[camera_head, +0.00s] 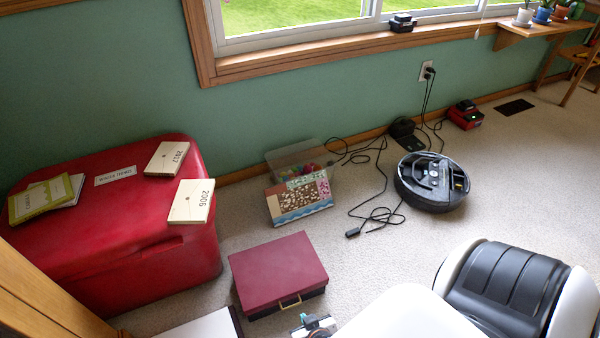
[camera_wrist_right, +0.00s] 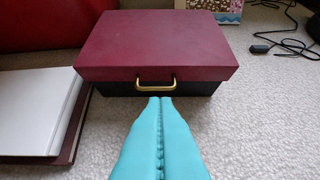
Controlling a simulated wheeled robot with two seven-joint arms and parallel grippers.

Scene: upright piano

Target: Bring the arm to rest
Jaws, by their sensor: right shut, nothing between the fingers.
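My right gripper (camera_wrist_right: 160,99) shows in the wrist view as two teal fingers pressed together, with nothing between them. Its tips point at the brass handle (camera_wrist_right: 156,86) of a maroon-lidded case (camera_wrist_right: 155,45), just below the handle in the picture; I cannot tell the gap. In the head view a small part of the right gripper (camera_head: 316,325) shows at the bottom edge, in front of the same closed case (camera_head: 278,268) on the carpet. My left gripper is not in view.
A white-topped flat item (camera_head: 205,324) lies left of the case. A bin (camera_head: 300,157), a patterned box (camera_head: 300,198), cables (camera_head: 375,215) and a robot vacuum (camera_head: 432,182) lie beyond. Carpet between is clear.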

